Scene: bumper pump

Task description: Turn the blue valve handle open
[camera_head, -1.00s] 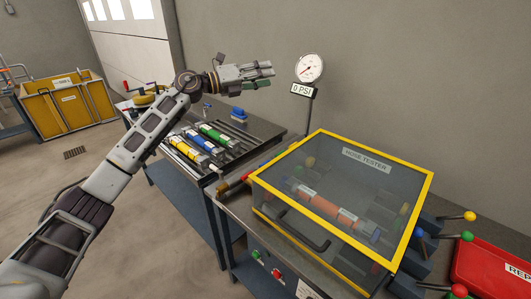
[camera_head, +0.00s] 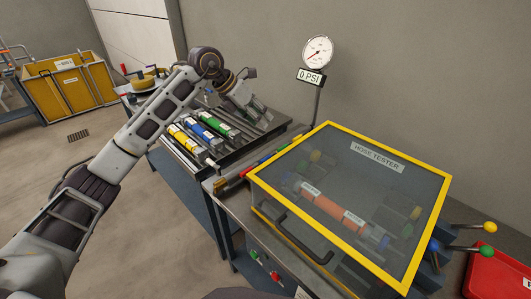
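A blue knob (camera_head: 434,245), which looks like the blue valve handle, is at the right side of the hose tester (camera_head: 437,196). It is small and partly behind the tester's yellow-framed lid. A lever with a yellow knob (camera_head: 490,228) and one with a green knob (camera_head: 487,251) stick out to the right beside it. My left gripper (camera_head: 262,117) points down and to the right above the back of the hose tray, far left of the blue knob. Its fingers look apart, with nothing seen between them. My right gripper is not in view.
The tray (camera_head: 213,168) holds green, blue and yellow labelled hoses. A gauge (camera_head: 318,53) with a "0 PSI" sign (camera_head: 311,76) stands behind the tester. A red bin (camera_head: 500,275) is at the right edge. A yellow crate (camera_head: 70,90) stands far left.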

